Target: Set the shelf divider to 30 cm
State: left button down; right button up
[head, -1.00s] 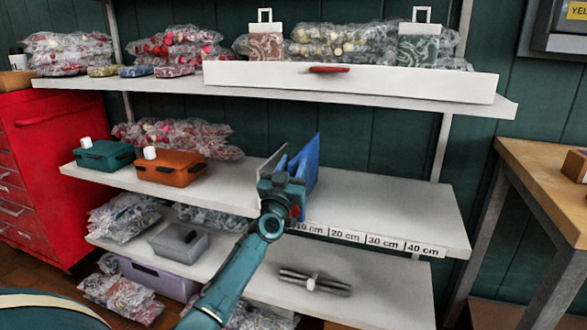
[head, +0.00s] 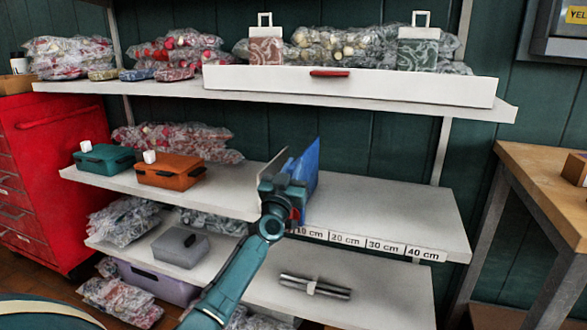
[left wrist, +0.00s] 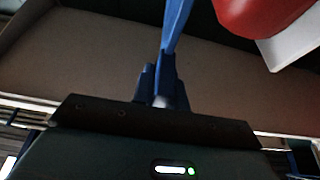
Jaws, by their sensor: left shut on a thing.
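The shelf divider (head: 306,170) is an upright blue panel on the middle white shelf (head: 385,205). Its front end is by the 10 cm label (head: 310,231), left of the 20 cm, 30 cm (head: 385,246) and 40 cm labels on the shelf's front edge. My left gripper (head: 288,191) is shut on the divider's front part. In the left wrist view the blue divider (left wrist: 172,40) runs up from between the fingers. A thin grey panel (head: 271,165) stands just left of the divider. My right gripper is not in view.
The shelf right of the divider is bare. Orange (head: 170,170) and teal (head: 103,159) boxes stand to its left. Above is a shelf with a white drawer front (head: 430,88). Below lie grey rods (head: 314,287). A wooden table (head: 545,180) stands at right.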

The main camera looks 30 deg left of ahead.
pick_arm(q)
jog(key=shift+d, duration=0.1)
